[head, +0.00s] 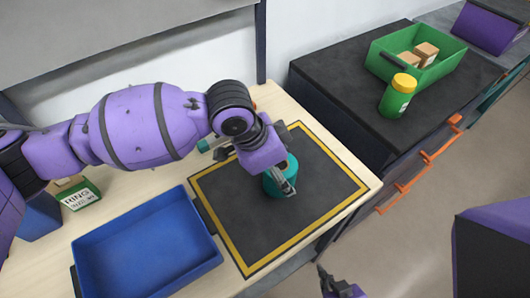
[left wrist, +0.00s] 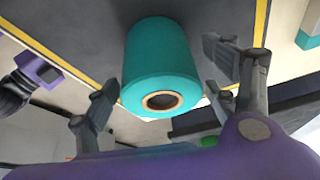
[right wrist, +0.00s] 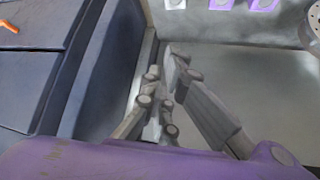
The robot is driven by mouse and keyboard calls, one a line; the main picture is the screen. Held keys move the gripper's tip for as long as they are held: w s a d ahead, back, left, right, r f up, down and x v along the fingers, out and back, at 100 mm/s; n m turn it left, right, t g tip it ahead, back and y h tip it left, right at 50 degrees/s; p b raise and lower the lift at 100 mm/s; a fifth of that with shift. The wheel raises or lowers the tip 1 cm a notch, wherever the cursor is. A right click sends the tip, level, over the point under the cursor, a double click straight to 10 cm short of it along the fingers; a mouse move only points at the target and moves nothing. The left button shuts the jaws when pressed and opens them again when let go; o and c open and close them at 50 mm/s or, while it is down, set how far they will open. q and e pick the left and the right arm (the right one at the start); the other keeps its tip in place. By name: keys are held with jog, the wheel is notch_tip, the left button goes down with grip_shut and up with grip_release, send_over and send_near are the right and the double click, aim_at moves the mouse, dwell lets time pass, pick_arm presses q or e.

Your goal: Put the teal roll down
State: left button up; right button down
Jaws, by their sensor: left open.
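The teal roll (head: 280,180) stands on the black mat (head: 235,222) with a yellow border, on the pale wooden table. In the left wrist view the teal roll (left wrist: 160,65) shows its end with a brown-rimmed core hole. My left gripper (head: 282,182) is at the roll, its fingers open on either side of it. In the left wrist view there is a visible gap between the left gripper's fingers (left wrist: 165,78) and the roll. My right gripper (right wrist: 168,68) is empty, its fingertips together, over the floor beside the table; part of it shows in the head view (head: 338,286).
A blue tray (head: 82,272) lies left of the mat. A small teal object (head: 212,143) is behind my left wrist. A green-labelled box (head: 76,193) is at the far left. The dark counter (head: 335,88) holds a green bin (head: 440,64) and a yellow-lidded green jar (head: 397,96).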

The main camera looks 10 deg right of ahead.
pick_arm(q)
jog(key=v, duration=1.1)
jog(key=shift+a+r+p, duration=0.15)
jog(key=shift+r+p, duration=0.25)
jog(key=shift+p, duration=0.05)
jog(key=shift+s+f, duration=0.1)
